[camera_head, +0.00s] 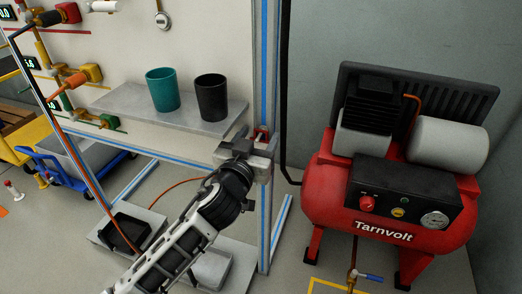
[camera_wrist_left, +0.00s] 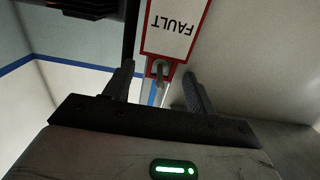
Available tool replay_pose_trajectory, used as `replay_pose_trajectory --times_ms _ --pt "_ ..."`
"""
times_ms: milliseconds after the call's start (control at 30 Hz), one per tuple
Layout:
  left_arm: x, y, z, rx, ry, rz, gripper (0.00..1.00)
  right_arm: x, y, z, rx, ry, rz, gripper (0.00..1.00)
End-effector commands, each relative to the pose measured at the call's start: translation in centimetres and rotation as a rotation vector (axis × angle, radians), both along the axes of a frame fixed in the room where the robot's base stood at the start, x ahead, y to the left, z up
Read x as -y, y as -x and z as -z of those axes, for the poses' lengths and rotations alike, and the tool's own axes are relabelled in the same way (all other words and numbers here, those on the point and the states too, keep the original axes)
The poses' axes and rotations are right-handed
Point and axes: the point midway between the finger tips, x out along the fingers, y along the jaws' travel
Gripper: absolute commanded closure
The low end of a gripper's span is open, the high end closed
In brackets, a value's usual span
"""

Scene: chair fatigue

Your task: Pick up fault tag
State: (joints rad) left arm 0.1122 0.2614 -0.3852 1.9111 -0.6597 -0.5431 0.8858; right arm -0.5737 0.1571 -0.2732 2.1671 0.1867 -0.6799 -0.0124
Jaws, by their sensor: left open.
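The fault tag (camera_wrist_left: 172,28) is a white card with a red border and the word FAULT, upside down in the left wrist view. Its holed end sits at a grey metal hook or loop (camera_wrist_left: 158,70). My left gripper (camera_wrist_left: 158,82) is open, with one finger on each side of that end and gaps visible on both sides. In the head view my left gripper (camera_head: 258,141) is at the upright post by the shelf's right end. A small red patch shows there, perhaps the tag, mostly hidden by the gripper. My right gripper is not in view.
A teal cup (camera_head: 163,90) and a black cup (camera_head: 211,97) stand on the grey shelf (camera_head: 120,100) left of the gripper. The blue-striped post (camera_head: 266,60) is close by. A red Tarnvolt compressor (camera_head: 325,200) stands right. Valves and pipes (camera_head: 70,85) line the left.

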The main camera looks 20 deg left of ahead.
Motion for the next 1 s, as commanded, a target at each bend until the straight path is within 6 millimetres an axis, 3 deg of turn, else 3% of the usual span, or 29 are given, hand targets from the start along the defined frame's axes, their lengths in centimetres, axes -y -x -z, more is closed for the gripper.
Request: replay_pose_trajectory --times_ms 167,300,333,767,1000 --pt "0.0 0.0 0.0 -0.001 0.0 0.0 0.46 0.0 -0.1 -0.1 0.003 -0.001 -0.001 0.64" --pt "0.0 0.0 0.0 -0.001 0.0 0.0 0.85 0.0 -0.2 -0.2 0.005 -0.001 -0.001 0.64" --pt "0.0 0.0 0.0 -0.001 0.0 0.0 0.91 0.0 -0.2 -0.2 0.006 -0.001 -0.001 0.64" --pt "0.0 0.0 -0.8 0.0 0.003 0.001 0.91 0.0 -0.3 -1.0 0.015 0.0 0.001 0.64" --pt "-0.1 3.4 -0.6 -0.003 0.003 0.001 0.91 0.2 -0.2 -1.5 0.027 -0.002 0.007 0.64"
